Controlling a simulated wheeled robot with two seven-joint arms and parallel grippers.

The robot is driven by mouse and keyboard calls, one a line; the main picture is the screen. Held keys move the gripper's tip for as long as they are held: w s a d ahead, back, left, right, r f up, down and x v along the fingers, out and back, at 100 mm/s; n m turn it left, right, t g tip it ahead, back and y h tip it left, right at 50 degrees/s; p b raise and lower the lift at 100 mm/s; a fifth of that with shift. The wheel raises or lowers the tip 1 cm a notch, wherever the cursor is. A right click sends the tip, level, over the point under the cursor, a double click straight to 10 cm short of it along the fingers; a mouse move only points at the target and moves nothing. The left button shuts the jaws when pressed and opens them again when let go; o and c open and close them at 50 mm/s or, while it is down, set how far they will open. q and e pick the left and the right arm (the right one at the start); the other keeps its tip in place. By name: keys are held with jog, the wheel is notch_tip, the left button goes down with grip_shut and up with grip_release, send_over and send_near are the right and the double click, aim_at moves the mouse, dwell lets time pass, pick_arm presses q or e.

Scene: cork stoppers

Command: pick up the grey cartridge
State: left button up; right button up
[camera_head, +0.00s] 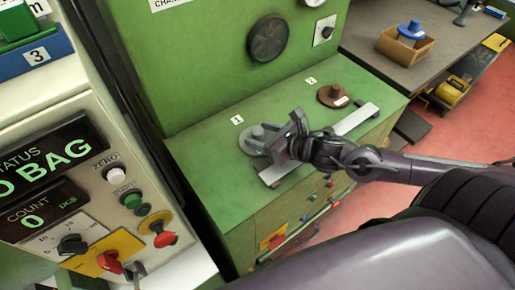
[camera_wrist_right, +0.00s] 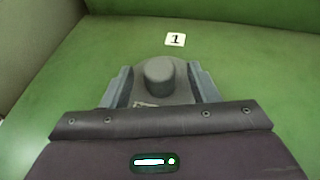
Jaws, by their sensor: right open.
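The grey cartridge (camera_head: 254,138), a flat round disc with a raised knob, lies on the green bench top by label 1. In the right wrist view the cartridge (camera_wrist_right: 160,76) shows its knob and part of its disc; its near part is hidden by my gripper body. My right gripper (camera_head: 272,140) is over the cartridge's right side in the head view. It is open, with one blue-grey finger on each side of the cartridge in the wrist view. I cannot tell whether the fingers touch it. My left gripper is not in view.
A brown cartridge (camera_head: 333,95) lies by label 2 (camera_head: 311,81). A pale metal bar (camera_head: 357,119) runs along the bench's front edge, partly behind my right gripper. A green panel (camera_head: 210,60) rises behind. A control box (camera_head: 85,180) stands at left.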

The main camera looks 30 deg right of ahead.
jog(key=shift+x, duration=0.9)
grip_shut()
